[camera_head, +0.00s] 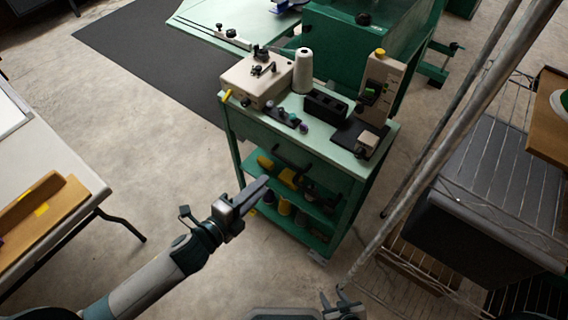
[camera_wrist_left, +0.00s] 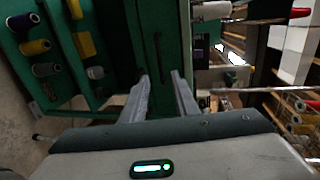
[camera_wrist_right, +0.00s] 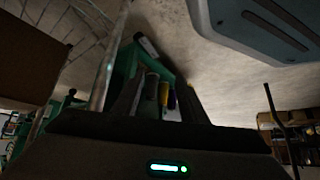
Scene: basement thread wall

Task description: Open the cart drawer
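The green cart (camera_head: 236,150) stands in the middle of the head view. Its drawer front (camera_head: 300,160), just under the pale top, appears closed. In the left wrist view the green drawer front (camera_wrist_left: 172,30) shows a dark bar handle (camera_wrist_left: 157,55), upright in that picture. My left gripper (camera_head: 258,187) is open and empty in front of the cart; its fingers (camera_wrist_left: 160,80) point at the drawer, with the handle between them in the picture. A gap seems to remain before the handle. My right gripper (camera_head: 340,302) is open and empty, low in front of the cart; its fingers (camera_wrist_right: 160,95) also show.
A sewing machine (camera_head: 382,85), white thread cone (camera_head: 303,70) and beige device (camera_head: 255,80) stand on the cart top. Thread spools (camera_head: 290,178) fill the shelves below. A wire rack (camera_head: 480,160) is on the right, a table (camera_head: 75,165) on the left.

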